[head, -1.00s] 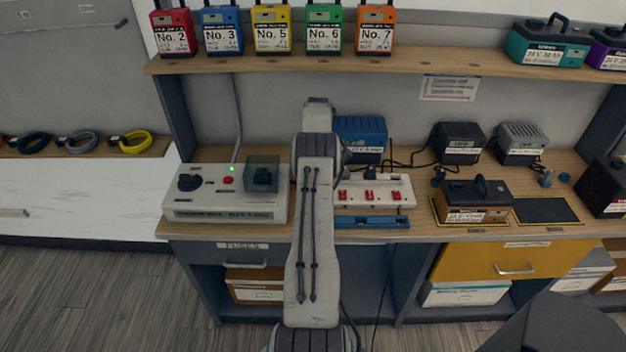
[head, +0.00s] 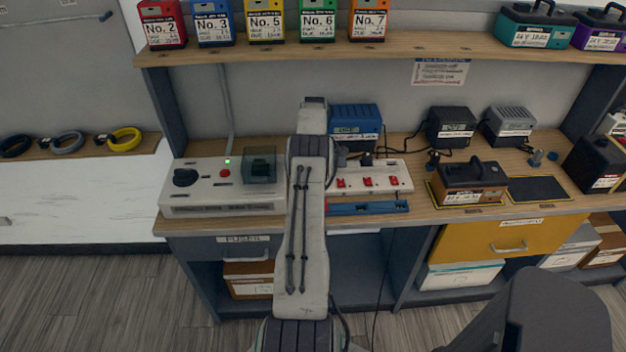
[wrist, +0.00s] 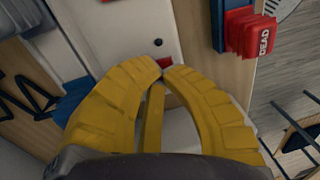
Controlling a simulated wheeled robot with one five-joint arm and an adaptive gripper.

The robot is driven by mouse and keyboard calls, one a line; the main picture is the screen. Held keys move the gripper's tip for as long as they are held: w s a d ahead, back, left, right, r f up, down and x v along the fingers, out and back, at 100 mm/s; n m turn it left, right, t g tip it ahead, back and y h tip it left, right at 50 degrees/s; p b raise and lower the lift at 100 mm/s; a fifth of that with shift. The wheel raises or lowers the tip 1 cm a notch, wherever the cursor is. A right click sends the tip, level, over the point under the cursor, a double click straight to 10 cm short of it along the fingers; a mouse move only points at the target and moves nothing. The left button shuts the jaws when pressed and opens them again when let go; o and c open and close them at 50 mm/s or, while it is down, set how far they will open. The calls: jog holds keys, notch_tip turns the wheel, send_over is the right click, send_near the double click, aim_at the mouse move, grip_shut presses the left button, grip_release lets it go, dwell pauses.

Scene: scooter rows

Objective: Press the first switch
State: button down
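The white power strip (head: 402,173) lies on the bench with red switches along it. Three show in the head view: a left one (head: 340,183), a middle one (head: 367,181) and a right one (head: 393,180). My arm covers the strip's left end, so any switch there is hidden. In the wrist view, a red switch (wrist: 165,62) on the white strip (wrist: 140,22) sits just beyond the tips of my yellow gripper (wrist: 162,72). The fingertips are almost together, with nothing seen between them. I cannot tell whether they touch the switch. My gripper is hidden in the head view.
A grey-white box (head: 225,190) with a black knob and green light stands left of my arm. A blue charger (head: 355,125) stands behind the strip. A blue tray (head: 368,208) runs along its front. A red block marked DEAD (wrist: 252,36) is near my gripper.

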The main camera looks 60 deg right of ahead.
jog(key=f+b, duration=0.1)
jog(key=b, duration=0.2)
jog(key=shift+a+f, duration=0.1)
jog(key=shift+s, duration=0.1)
jog(key=shift+s+a, duration=0.1)
jog(key=shift+a, duration=0.15)
jog(key=shift+d, duration=0.15)
jog(key=shift+w+d, duration=0.1)
jog(key=shift+w, duration=0.1)
jog(key=shift+w+d, duration=0.3)
jog(key=shift+d, duration=0.2)
